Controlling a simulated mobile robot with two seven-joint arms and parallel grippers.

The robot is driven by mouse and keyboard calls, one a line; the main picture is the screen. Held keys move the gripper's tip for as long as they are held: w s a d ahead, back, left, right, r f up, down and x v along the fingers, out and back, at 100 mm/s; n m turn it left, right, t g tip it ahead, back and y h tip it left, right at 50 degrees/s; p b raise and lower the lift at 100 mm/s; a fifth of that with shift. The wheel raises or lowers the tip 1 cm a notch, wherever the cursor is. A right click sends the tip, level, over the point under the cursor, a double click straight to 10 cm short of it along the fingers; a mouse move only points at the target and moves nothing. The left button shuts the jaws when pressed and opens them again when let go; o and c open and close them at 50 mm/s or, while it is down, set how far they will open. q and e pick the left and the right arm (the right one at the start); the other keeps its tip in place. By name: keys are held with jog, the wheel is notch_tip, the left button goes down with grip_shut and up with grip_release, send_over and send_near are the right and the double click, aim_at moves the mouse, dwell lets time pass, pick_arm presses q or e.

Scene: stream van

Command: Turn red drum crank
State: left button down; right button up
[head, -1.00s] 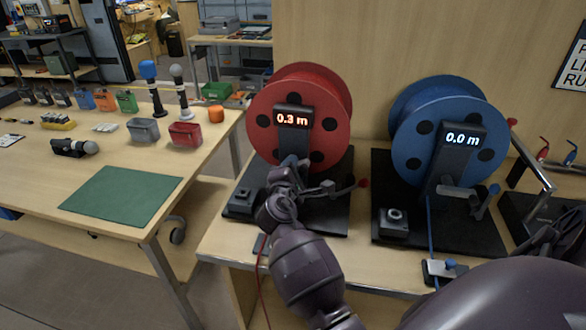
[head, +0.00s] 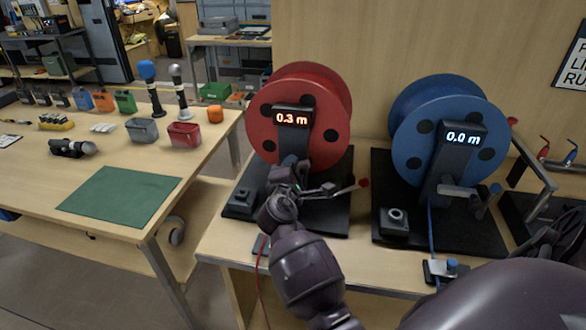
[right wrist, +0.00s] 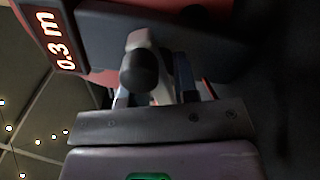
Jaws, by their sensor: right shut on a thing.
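The red drum (head: 335,105) stands upright on a black base plate (head: 330,218), and its display (head: 291,118) reads 0.3 m. My right gripper (head: 289,184) is at the front of the drum, below the display, and is shut on the red drum crank. The gripper and wrist hide most of the crank in the head view. In the right wrist view, the dark round end of the crank handle (right wrist: 139,70) shows between the fingers, and the display (right wrist: 57,42) is at the upper left. My left gripper is not in view.
A lever with a red knob (head: 364,182) sticks out right of my gripper. The blue drum (head: 425,140), reading 0.0 m, stands to the right with its own crank. A table at left holds microphones, small bins and a green mat (head: 120,198).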

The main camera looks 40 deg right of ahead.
dwell(0.8)
jog(key=o, duration=0.8)
jog(key=shift+c, duration=0.2)
jog(key=shift+s, duration=0.1)
